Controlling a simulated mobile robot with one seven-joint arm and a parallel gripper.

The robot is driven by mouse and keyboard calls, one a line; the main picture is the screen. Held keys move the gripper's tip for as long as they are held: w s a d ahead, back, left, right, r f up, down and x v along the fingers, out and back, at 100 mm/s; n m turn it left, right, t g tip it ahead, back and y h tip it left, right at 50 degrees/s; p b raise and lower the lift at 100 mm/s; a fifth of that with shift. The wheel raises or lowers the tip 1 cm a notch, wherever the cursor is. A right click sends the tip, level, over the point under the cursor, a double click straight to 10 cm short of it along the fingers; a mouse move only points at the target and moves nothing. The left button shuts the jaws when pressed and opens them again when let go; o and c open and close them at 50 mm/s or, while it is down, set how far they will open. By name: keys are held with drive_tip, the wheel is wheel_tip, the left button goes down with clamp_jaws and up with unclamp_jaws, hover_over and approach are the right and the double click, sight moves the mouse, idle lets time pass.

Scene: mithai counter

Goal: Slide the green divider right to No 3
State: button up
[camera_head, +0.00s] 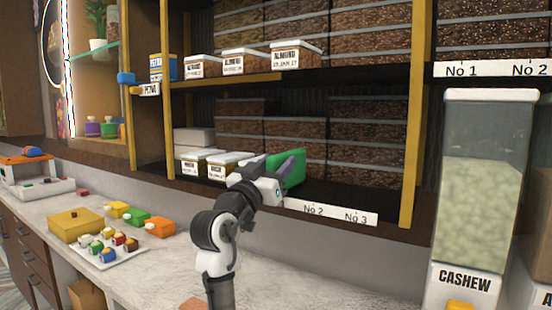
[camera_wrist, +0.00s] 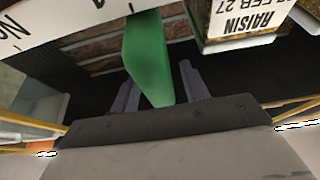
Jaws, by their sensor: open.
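The green divider (camera_head: 294,170) stands upright on the lower shelf, left of the "No 2" mark on the white label strip (camera_head: 335,213). The "No 3" mark (camera_head: 356,217) is further right on that strip; its left end is hidden by my arm. My gripper (camera_head: 277,162) is at the divider's front edge and hides part of it. In the wrist view, my open gripper (camera_wrist: 158,92) has one finger on each side of the divider (camera_wrist: 148,60). I see gaps beside it, so the fingers do not look shut on it.
White-lidded boxes (camera_head: 228,158) stand just left of the divider; a RAISIN box (camera_wrist: 245,22) is close in the wrist view. The shelf right of the divider looks clear in front of the stacked dark boxes. A yellow post (camera_head: 413,120) and a CASHEW dispenser (camera_head: 470,280) stand further right.

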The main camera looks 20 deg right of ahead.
drive_tip(key=shift+w+d+r, duration=0.1)
drive_tip(key=shift+w+d, duration=0.05)
drive_tip(key=shift+c, duration=0.2)
clamp_jaws()
drive_tip(key=shift+s+d, duration=0.15)
drive_tip(key=shift+s, duration=0.15)
drive_tip(key=s+d, duration=1.1)
drive_tip(key=s, duration=0.3)
drive_tip(key=shift+b, duration=0.4)
